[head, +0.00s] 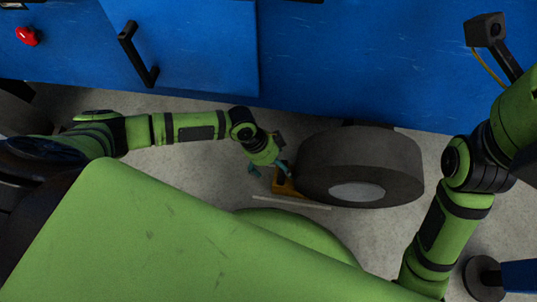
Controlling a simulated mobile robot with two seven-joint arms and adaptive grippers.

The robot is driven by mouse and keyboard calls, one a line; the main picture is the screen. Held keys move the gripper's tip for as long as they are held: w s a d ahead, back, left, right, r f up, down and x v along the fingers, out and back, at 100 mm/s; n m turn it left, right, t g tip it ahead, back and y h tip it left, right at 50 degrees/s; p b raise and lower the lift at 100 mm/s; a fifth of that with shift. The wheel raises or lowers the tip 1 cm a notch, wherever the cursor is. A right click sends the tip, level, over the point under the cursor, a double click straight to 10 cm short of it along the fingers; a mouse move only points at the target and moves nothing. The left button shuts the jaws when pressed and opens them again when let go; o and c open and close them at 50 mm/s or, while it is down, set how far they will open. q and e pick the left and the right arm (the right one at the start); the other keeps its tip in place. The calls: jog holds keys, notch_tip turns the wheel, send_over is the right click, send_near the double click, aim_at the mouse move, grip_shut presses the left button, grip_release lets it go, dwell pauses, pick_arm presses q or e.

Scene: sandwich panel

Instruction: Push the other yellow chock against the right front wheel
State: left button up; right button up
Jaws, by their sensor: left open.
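The dark wheel (330,155) with a pale grey hub stands on the floor below the blue panel. A yellow chock (283,188) lies on the floor at the wheel's left side, close against the tyre or touching it; I cannot tell which. My left gripper (269,170) is open above the chock, its teal fingertips pointing down. One fingertip is over the chock and the other is left of it. The gripper and wheel hide part of the chock. My right arm is bent at the right side of the view, and its gripper is out of frame.
The blue body (350,60) fills the top, with a black handle (138,53) and a red knob (27,36). A pale strip (290,202) lies on the floor in front of the chock. Bare grey floor shows left of the wheel.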

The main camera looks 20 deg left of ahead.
pick_arm(q)
jog(key=v, duration=0.4)
jog(key=shift+s+a+r, duration=0.2)
jog(key=shift+a+r, duration=0.1)
